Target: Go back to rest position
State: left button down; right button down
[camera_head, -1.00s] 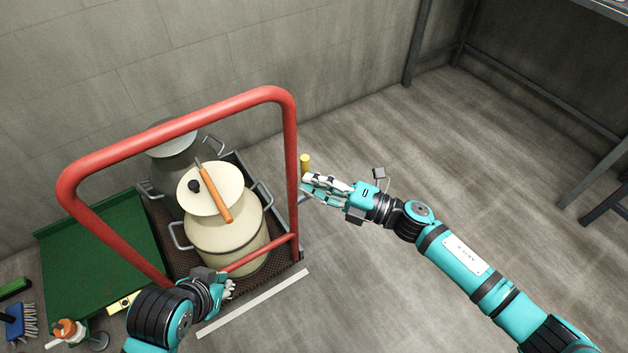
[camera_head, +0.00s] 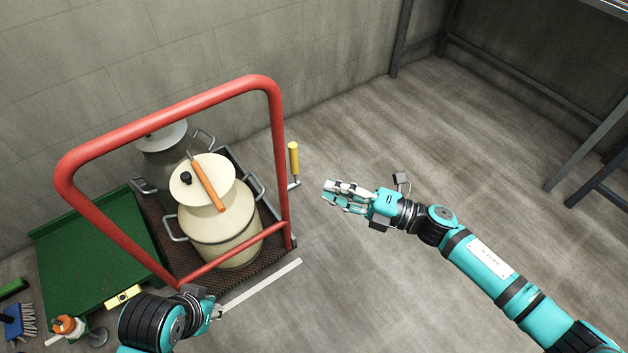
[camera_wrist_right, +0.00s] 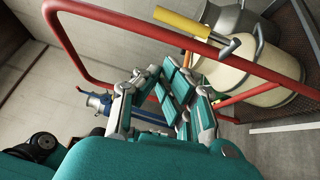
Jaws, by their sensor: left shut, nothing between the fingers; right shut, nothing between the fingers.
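My right gripper (camera_head: 347,196) is shut and empty over the floor, to the right of the cart, apart from it. Its fingers (camera_wrist_right: 165,90) also show in the right wrist view, with the red cart handle beyond them. My left gripper (camera_head: 213,308) is shut and empty near the cart's front lower edge, partly hidden by its own wrist; I cannot tell whether it touches the cart. The cart has a red tube handle (camera_head: 180,118) and carries a cream milk can (camera_head: 225,232) and a grey milk can (camera_head: 168,158). An orange-handled tool (camera_head: 207,187) lies on the cream can's lid.
A yellow-handled lever (camera_head: 294,160) stands at the cart's right side. A green tray (camera_head: 95,255), a blue brush (camera_head: 20,322) and an orange-topped bottle (camera_head: 66,327) are at the left. A metal frame (camera_head: 530,95) stands at the right. The floor on the right is clear.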

pick_arm(q)
jog(key=shift+s+r, duration=0.15)
jog(key=shift+s, duration=0.2)
pick_arm(e)
jog(key=v, duration=0.4)
jog(key=shift+s+d+r, duration=0.2)
jog(key=shift+r, duration=0.1)
